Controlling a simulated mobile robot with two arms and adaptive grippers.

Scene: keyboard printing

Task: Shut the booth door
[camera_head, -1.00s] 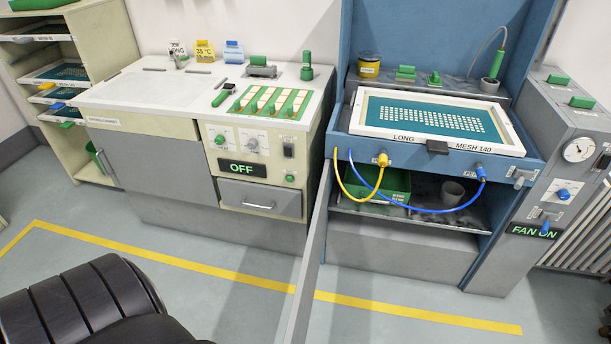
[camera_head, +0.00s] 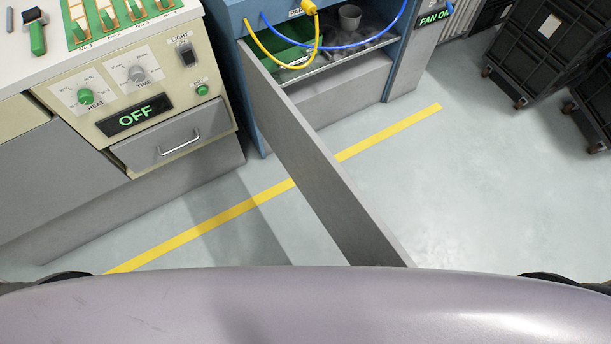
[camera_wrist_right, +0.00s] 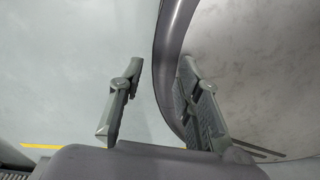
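The booth door (camera_head: 320,170) is a long grey panel in the head view. It stands open, sticking out from the left side of the blue booth (camera_head: 236,40) across the yellow floor line toward me. Its near end reaches the edge of my own body, which fills the bottom of the view. My right gripper (camera_wrist_right: 158,66) shows in the right wrist view with its two fingers apart and nothing seen held. A dark curved edge passes behind the fingers; I cannot tell whether it touches them. My left gripper is not in view.
A cream cabinet (camera_head: 65,120) with an OFF display and a drawer (camera_head: 175,145) stands left of the door. Yellow and blue hoses (camera_head: 370,40) hang at the booth front. Black wheeled crates (camera_head: 545,50) stand at the upper right. The floor (camera_head: 470,180) right of the door is clear.

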